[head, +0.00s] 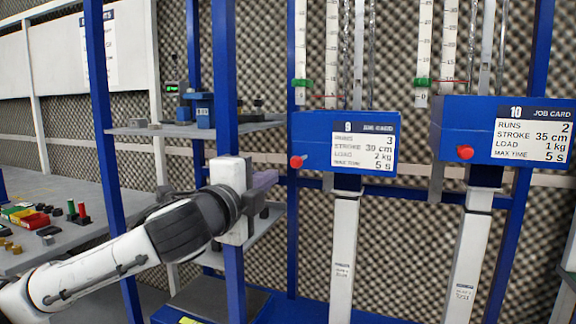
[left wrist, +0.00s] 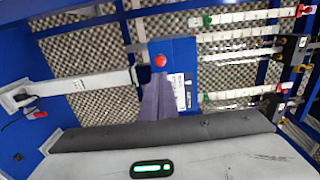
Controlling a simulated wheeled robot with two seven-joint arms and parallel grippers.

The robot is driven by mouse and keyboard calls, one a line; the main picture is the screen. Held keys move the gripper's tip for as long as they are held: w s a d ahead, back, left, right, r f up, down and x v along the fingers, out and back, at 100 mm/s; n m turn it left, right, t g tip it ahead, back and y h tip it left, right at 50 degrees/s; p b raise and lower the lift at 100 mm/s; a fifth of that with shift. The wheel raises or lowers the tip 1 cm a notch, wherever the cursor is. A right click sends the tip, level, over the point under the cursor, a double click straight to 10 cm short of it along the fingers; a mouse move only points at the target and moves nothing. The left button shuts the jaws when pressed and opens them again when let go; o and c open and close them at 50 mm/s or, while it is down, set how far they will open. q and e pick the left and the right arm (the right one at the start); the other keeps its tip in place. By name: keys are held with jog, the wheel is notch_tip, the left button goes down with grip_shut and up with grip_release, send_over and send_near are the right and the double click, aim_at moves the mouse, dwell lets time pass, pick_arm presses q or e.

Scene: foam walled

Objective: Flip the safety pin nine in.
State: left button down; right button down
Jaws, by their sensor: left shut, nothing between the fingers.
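Station 9 is a blue box (head: 318,155) with a white job card (head: 363,146) marked 9. A red round-headed pin (head: 296,161) sticks out at its lower left corner; it also shows in the left wrist view (left wrist: 160,60). My left gripper (head: 270,178) is shut and empty, a little left of and below the red pin in the head view. In the left wrist view its grey-purple fingers (left wrist: 158,98) point up toward the pin, with a small gap in the picture. I cannot tell the depth between them. My right gripper is not in view.
Station 10 (head: 455,137) stands to the right with its own red pin (head: 465,153). A blue upright post (head: 226,120) stands close beside my left wrist. Shelves (head: 180,131) and a grey bench (head: 50,240) with small parts lie to the left. White columns (head: 343,255) run below the boxes.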

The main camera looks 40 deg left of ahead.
aim_at(293, 163)
pick_arm(q)
jog(key=p+x, duration=0.1)
jog(key=x, duration=1)
jog(key=shift+d, duration=0.1)
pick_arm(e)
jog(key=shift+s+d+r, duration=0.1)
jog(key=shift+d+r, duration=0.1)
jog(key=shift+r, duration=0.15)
